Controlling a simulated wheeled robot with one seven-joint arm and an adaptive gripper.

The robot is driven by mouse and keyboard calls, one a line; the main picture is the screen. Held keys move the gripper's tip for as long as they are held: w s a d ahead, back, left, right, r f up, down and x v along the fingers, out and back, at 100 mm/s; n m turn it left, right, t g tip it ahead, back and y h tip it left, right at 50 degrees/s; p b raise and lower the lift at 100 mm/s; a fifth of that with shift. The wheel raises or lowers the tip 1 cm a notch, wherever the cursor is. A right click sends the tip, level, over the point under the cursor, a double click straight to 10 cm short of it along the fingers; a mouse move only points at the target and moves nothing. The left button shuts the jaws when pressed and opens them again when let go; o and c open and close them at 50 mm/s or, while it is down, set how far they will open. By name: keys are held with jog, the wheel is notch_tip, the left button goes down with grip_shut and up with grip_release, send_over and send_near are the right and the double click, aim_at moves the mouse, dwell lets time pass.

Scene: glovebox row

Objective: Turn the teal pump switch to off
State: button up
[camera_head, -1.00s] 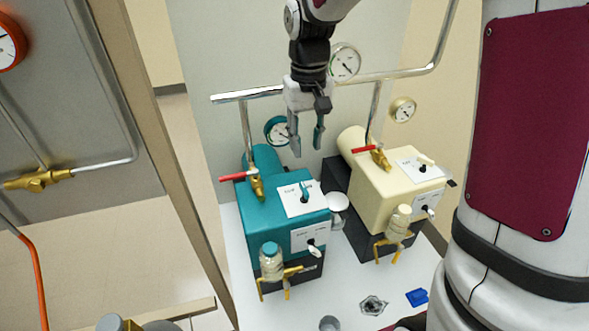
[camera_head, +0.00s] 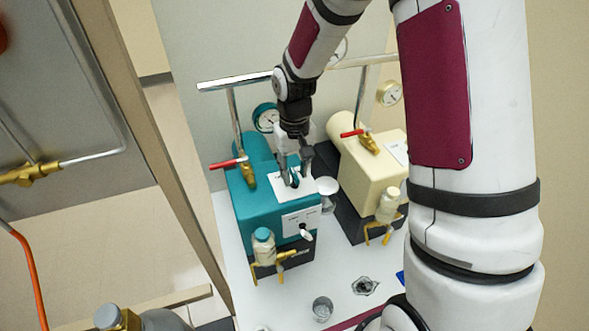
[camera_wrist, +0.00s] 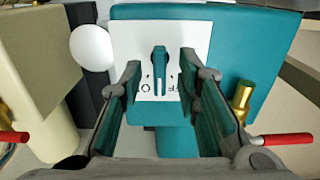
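The teal pump (camera_head: 262,212) stands on the white bench, its top switch on a white label plate (camera_head: 322,186). In the wrist view the teal switch lever (camera_wrist: 159,62) stands roughly upright in the picture on its white plate (camera_wrist: 203,38), with partly readable print below it. My gripper (camera_head: 294,178) is at the top plate, pointing down. In the wrist view my gripper (camera_wrist: 160,68) is open, one finger on each side of the lever, with gaps visible. The fingers partly hide the lever in the head view.
A cream pump (camera_head: 372,182) stands to the right. The teal pump's red-handled valve (camera_head: 230,163) and gauge (camera_head: 265,115) are close by. A second switch (camera_head: 306,232) is on its front face. A teal-capped bottle (camera_head: 263,246) is in front, and a glass cup (camera_head: 322,309) is on the bench.

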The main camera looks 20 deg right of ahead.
jog(key=shift+c, duration=0.6)
grip_shut()
jog(key=shift+n, duration=0.3)
jog(key=shift+n+p, duration=0.7)
jog(key=shift+n, duration=2)
jog(key=shift+o, duration=0.6)
grip_release()
